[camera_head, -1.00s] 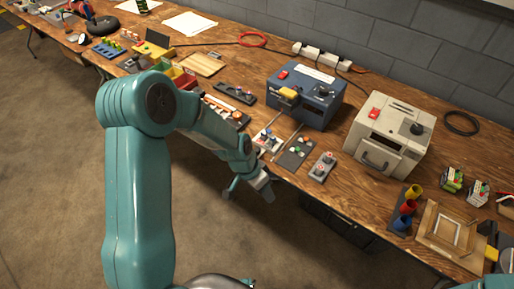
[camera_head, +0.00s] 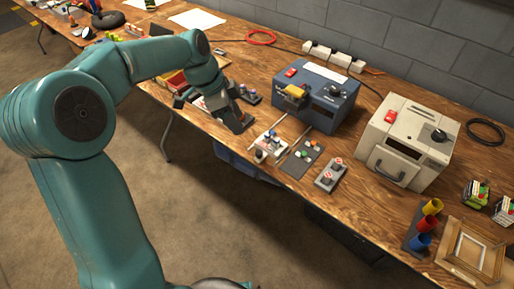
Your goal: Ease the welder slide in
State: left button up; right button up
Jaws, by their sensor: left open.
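The welder appears to be the blue box (camera_head: 318,104) with a red switch, a dark knob and a pale label on top, standing at the back of the wooden bench. A yellow piece (camera_head: 295,92), which looks like its slide, sticks out at the box's front left. How far it stands out is hard to tell. My left gripper (camera_head: 213,110) is open, with its dark fingers spread, over the bench left of the blue box and apart from the yellow piece. Nothing shows between the fingers. My right gripper is out of view.
A cream box (camera_head: 408,143) with a front handle stands right of the blue one. Small trays of parts and a grey two-button box (camera_head: 331,175) lie before them. A white power strip (camera_head: 333,55) runs along the wall. Coloured cups (camera_head: 424,228) stand at the front right.

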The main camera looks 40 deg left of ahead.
aim_at(258, 152)
pick_arm(q)
jog(key=b+x, duration=0.1)
jog(key=x, duration=1.3)
grip_shut()
